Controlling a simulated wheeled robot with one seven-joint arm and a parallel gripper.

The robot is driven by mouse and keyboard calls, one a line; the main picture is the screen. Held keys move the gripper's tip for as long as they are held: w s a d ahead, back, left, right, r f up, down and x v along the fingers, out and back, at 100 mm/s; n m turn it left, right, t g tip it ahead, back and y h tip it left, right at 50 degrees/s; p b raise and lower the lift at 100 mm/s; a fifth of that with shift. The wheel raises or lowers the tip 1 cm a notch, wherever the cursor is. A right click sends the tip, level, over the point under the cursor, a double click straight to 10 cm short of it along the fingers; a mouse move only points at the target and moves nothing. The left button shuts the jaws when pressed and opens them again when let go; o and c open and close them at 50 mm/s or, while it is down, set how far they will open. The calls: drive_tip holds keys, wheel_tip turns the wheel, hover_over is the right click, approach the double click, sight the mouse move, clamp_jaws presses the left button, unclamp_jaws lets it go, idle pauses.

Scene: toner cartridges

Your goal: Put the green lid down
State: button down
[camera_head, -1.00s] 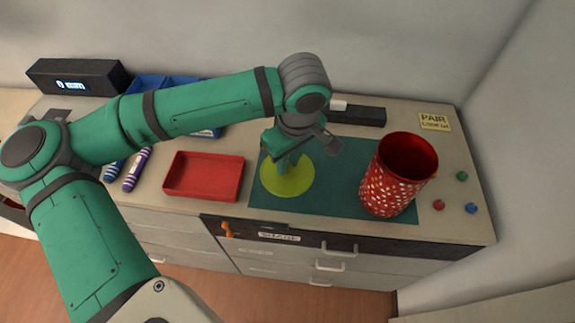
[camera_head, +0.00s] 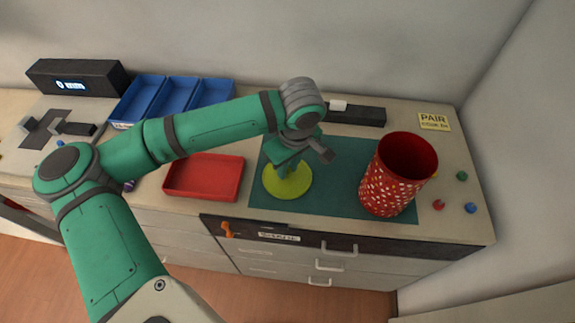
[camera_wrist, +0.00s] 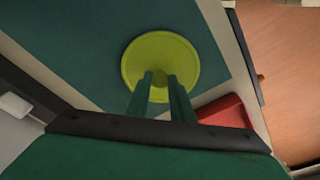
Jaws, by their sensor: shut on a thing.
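The green lid (camera_head: 288,184) is a flat yellow-green disc over the left part of the dark green mat (camera_head: 335,200). It also shows in the wrist view (camera_wrist: 172,55), face on. My gripper (camera_head: 288,168) points down at the lid's middle. In the wrist view its two fingers (camera_wrist: 160,88) close on the lid's centre, where a small knob is mostly hidden. Whether the lid touches the mat or hangs just above it, I cannot tell. A red canister with white dots (camera_head: 385,190) stands upright and open at the mat's right side.
A red tray (camera_head: 204,194) lies just left of the mat. Blue bins (camera_head: 185,95) and a black bar (camera_head: 360,116) stand behind. Small coloured pieces (camera_head: 462,176) lie right of the canister. Bare mat lies between lid and canister. Drawers with handles are below the front edge.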

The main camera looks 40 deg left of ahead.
sight(291, 181)
drive_tip(key=c, duration=1.6)
unclamp_jaws()
drive_tip(key=shift+s+f, duration=0.1)
drive_tip(key=shift+o, duration=0.2)
drive_tip(key=shift+a+r, duration=0.1)
drive_tip(key=shift+r, duration=0.45)
wheel_tip(291, 181, up, 11)
drive_tip(key=d, duration=0.2)
drive_tip(key=shift+s, duration=0.2)
drive_tip(key=shift+a, duration=0.1)
